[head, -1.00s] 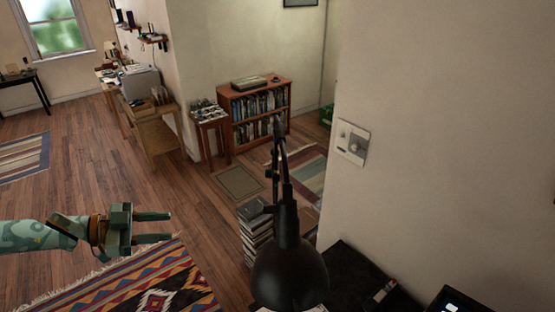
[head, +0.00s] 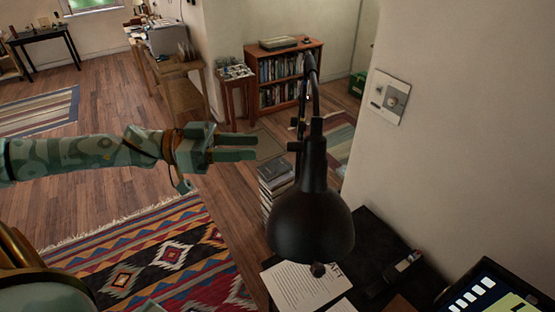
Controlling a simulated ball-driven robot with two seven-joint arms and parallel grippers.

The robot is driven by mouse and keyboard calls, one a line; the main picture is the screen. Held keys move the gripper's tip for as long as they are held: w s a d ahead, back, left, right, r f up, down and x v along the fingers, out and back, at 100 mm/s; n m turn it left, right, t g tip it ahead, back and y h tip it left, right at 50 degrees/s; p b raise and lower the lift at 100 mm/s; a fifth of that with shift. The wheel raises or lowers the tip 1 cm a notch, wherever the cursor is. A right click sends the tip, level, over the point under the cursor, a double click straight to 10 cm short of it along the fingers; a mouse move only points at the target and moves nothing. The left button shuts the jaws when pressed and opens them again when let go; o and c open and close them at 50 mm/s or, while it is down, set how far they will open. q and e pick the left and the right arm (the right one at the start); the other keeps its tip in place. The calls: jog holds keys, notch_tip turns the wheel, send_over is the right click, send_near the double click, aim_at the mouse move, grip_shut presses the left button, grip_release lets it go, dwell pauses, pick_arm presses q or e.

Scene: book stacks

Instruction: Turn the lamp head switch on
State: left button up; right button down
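A black desk lamp stands in front of me, with its rounded lamp head (head: 310,222) hanging from a thin arm (head: 313,95) and tilted downward. A small dark knob (head: 318,269) shows at the lamp head's lower rim; I cannot tell whether the switch is on. No glow shows from the lamp. My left gripper (head: 256,147) is left of the lamp arm, above the height of the lamp head in the picture. Its two fingers point right, apart, with nothing between them. My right gripper is not in view.
A dark desk (head: 365,225) below the lamp holds printed paper (head: 303,287) and a lit screen (head: 490,295). A stack of books (head: 274,180) stands behind the lamp. A wall with a switch plate (head: 389,97) closes off the right. A patterned rug (head: 165,255) covers the floor at left.

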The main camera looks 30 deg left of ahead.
aim_at(295, 147)
pick_arm(q)
jog(key=p+x, duration=0.1)
jog(key=x, duration=0.5)
jog(key=shift+w+d, duration=0.2)
jog(key=shift+d, duration=0.1)
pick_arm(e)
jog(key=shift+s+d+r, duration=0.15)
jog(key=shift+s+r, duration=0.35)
pick_arm(q)
jog(key=shift+r, duration=0.1)
grip_shut()
